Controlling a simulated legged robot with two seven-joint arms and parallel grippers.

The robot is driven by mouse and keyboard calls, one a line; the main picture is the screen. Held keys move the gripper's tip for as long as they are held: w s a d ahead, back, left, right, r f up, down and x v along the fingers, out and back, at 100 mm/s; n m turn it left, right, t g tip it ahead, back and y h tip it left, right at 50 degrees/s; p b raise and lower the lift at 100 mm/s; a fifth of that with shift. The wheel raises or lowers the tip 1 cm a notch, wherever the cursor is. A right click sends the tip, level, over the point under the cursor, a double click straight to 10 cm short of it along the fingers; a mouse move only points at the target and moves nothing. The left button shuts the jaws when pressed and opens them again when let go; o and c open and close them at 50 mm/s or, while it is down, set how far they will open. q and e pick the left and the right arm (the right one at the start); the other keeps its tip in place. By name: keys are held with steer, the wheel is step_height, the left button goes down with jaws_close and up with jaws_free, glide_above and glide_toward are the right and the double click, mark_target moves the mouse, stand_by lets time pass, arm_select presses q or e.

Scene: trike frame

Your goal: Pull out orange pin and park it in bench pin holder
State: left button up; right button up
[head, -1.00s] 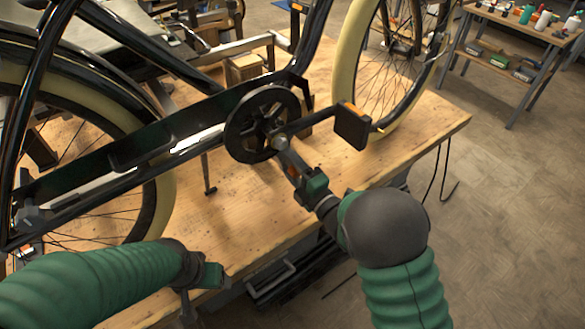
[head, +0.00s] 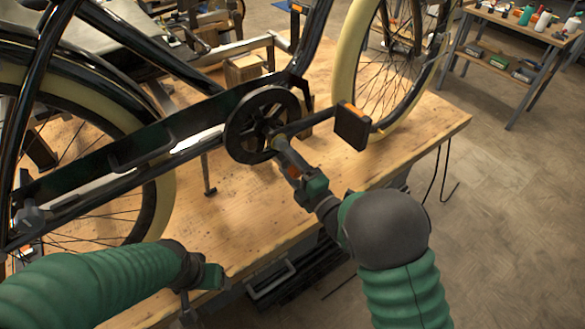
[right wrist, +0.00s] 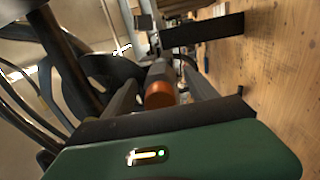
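The orange pin sits at the crank hub of the black trike frame; its orange end (right wrist: 160,94) faces the camera in the right wrist view. A small orange spot of the pin (head: 277,143) shows at the hub in the head view. My right gripper (head: 283,150) is at the hub, its fingers on either side of the pin. In the right wrist view my right gripper (right wrist: 160,90) looks open, with narrow gaps beside the pin. My left gripper (head: 190,300) is low at the bench's front edge; its fingers are unclear. I cannot identify the bench pin holder.
The black chainring (head: 262,122) and pedal (head: 352,126) are close to my right gripper. Wheels with cream tyres (head: 345,60) stand at both sides. A shelf with tools (head: 500,65) is at the back right.

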steer(key=shift+o, duration=0.2)
steer(key=p+v, duration=0.1)
steer(key=v, duration=1.5)
steer(key=shift+s+d+p, duration=0.25)
steer(key=shift+s+p, duration=0.05)
steer(key=shift+p, duration=0.1)
steer(key=shift+f, duration=0.1)
